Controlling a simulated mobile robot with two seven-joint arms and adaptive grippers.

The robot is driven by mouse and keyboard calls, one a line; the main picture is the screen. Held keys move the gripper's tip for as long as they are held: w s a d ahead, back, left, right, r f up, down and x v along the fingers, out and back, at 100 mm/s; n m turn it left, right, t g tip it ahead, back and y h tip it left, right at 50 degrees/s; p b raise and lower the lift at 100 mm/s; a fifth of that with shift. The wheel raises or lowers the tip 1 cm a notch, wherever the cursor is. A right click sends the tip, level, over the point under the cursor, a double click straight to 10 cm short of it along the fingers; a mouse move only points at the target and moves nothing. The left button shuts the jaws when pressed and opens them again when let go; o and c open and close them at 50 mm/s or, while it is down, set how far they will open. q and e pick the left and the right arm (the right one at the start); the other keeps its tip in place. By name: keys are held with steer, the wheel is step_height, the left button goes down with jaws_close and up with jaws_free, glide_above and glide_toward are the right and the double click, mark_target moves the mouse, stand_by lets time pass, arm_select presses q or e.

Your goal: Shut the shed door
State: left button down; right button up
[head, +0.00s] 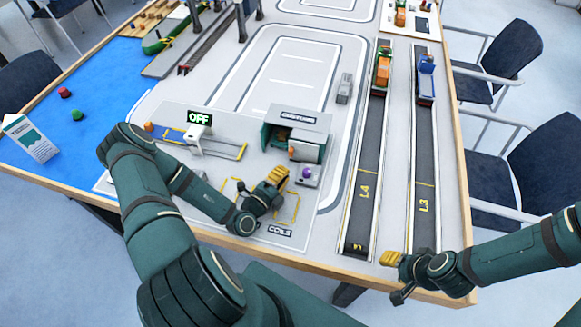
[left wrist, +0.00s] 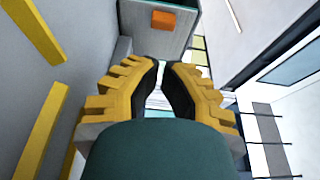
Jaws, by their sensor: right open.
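The shed (head: 300,116) is a small teal and grey building with a dark sign on its roof, near the table's middle. The left part of its front shows a dark opening. A grey door panel (head: 311,151) with an orange handle (head: 292,152) stands at the right part of the front. The left wrist view shows a grey-green panel (left wrist: 150,42) with the orange handle (left wrist: 163,20) ahead of my fingers. My left gripper (head: 280,176) is in front of the shed, its fingertips almost together with nothing seen between them. My right gripper (head: 391,278) is open and empty by the table's front edge.
A small grey block with a purple knob (head: 307,174) stands just right of my left gripper. Two dark lanes (head: 368,170) with toy vehicles run along the right.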

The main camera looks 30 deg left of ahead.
mark_target(303, 151)
arm_select(q)
steer(key=w, duration=0.8)
steer(key=shift+w+d+b, duration=0.1)
steer(key=shift+d+b, duration=0.2)
steer(key=shift+d, duration=0.1)
arm_select(e)
steer(key=shift+f, duration=0.3)
arm_select(q)
steer(key=s+a, duration=0.1)
steer(key=a, duration=0.5)
steer(key=s+a, duration=0.1)
steer(key=a, duration=0.2)
steer(key=shift+s+a, duration=0.3)
arm_select(e)
steer(key=shift+r, duration=0.25)
arm_select(q)
steer(key=shift+a, duration=0.1)
steer(key=shift+p, duration=0.3)
